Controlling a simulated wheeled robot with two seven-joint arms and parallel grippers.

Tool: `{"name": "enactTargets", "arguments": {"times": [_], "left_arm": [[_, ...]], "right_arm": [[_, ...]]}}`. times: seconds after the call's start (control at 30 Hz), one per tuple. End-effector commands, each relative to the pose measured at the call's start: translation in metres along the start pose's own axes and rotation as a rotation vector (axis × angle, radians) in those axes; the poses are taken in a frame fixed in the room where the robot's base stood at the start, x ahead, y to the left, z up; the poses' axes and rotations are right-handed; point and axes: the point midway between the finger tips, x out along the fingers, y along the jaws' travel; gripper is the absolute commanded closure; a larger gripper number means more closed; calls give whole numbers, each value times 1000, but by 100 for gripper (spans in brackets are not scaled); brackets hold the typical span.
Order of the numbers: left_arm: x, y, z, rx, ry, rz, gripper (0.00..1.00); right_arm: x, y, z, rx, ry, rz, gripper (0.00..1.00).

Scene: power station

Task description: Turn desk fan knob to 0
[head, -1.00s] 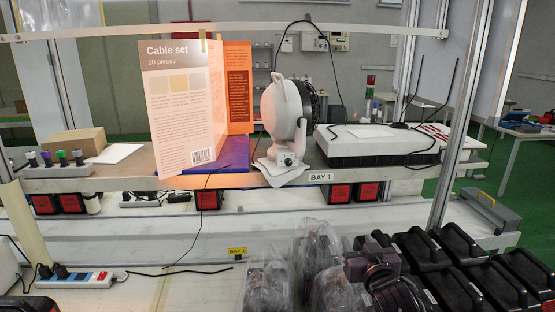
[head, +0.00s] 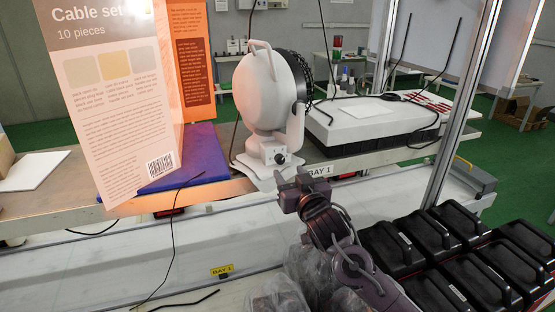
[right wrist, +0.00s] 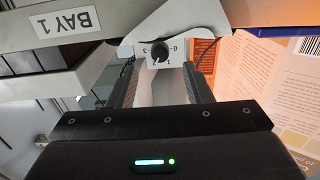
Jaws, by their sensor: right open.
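The white desk fan (head: 262,95) stands on the shelf edge, its round head turned to the left. Its dark knob (head: 280,158) is on the front of the base. In the right wrist view the knob (right wrist: 160,50) shows with numbers around it; its pointer seems to lean to the lower left, near 2, but it is small. My right gripper (head: 292,183) is just below and in front of the knob. In the right wrist view its two fingers (right wrist: 160,78) are apart, with the knob beyond them and nothing held. My left gripper is out of view.
A white flat device (head: 380,120) lies to the right. Several black cases (head: 430,240) and clear bags (head: 275,295) are below, near my right arm. A thin black cable hangs at the front.

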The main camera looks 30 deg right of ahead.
Motion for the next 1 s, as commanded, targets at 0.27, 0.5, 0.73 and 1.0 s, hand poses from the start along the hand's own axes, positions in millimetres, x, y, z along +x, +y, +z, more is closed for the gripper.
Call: {"name": "enactTargets", "arguments": {"times": [0.27,0.5,0.73,1.0], "left_arm": [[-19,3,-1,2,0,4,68],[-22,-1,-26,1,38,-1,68],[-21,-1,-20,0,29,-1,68],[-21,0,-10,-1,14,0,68]], "right_arm": [[43,0,-3,-2,0,1,55],[56,0,-1,-2,0,0,55],[56,0,0,-2,-1,0,57],[55,0,0,-2,-1,0,93]]}}
